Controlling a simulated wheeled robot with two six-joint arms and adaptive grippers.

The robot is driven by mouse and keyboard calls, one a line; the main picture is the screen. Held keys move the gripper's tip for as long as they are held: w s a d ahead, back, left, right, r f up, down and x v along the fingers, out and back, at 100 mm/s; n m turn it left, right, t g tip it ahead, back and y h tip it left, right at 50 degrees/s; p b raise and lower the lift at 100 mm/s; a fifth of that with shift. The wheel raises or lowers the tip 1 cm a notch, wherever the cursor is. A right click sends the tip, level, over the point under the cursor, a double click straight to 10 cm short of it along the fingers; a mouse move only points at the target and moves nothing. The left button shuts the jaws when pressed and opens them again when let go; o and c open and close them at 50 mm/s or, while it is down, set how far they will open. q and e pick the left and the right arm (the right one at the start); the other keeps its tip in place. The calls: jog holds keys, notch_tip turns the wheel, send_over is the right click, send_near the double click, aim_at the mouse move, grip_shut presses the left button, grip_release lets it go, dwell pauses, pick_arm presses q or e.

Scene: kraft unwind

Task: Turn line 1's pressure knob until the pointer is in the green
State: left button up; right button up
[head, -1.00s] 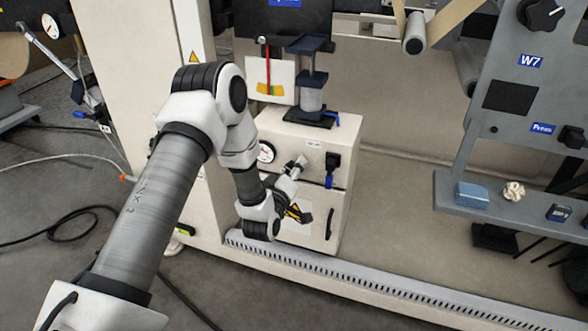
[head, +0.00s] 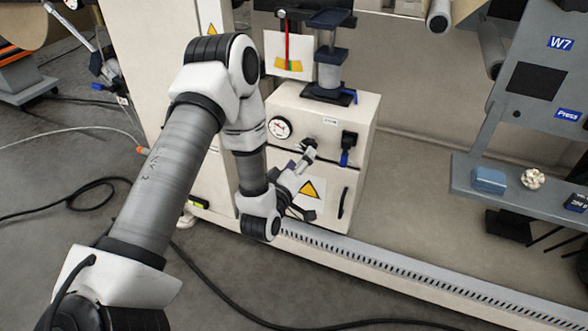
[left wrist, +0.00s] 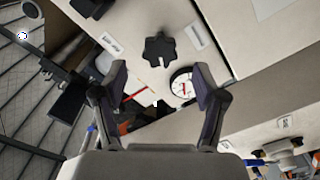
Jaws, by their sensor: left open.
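The black lobed knob (head: 308,143) is on the upper front of a cream cabinet (head: 364,125). It shows clearly in the left wrist view (left wrist: 159,48), beyond the fingertips. A round white gauge with a red pointer (head: 279,127) sits left of the knob; it also shows in the left wrist view (left wrist: 182,83). The gauge is too small for me to read any green zone. My left gripper (head: 307,158) is open and empty, just below and in front of the knob; its fingers are spread in the left wrist view (left wrist: 160,85). My right gripper is out of view.
A black valve with a blue handle (head: 347,147) is right of the knob. A grey shelf (head: 469,181) with small items stands at right.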

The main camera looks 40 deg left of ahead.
pick_arm(q)
jog(key=v, duration=0.5)
jog(key=s+d+f+m+g+h, duration=0.2)
jog(key=s+d+f+m+g, duration=0.2)
jog(key=s+d+f+g, duration=0.5)
jog(key=s+d+f+m+g+h, duration=0.25)
jog(key=s+f+m, duration=0.35)
jog(key=f, duration=0.7)
jog(key=s+f+m+g, duration=0.25)
jog(key=s+g, duration=0.35)
jog(key=s, duration=0.6)
notch_tip(320, 180, up, 30)
jog(key=p, duration=2.9)
jog(key=shift+w+f+p, duration=0.15)
jog(key=shift+w+p, duration=0.25)
jog(key=shift+a, duration=0.1)
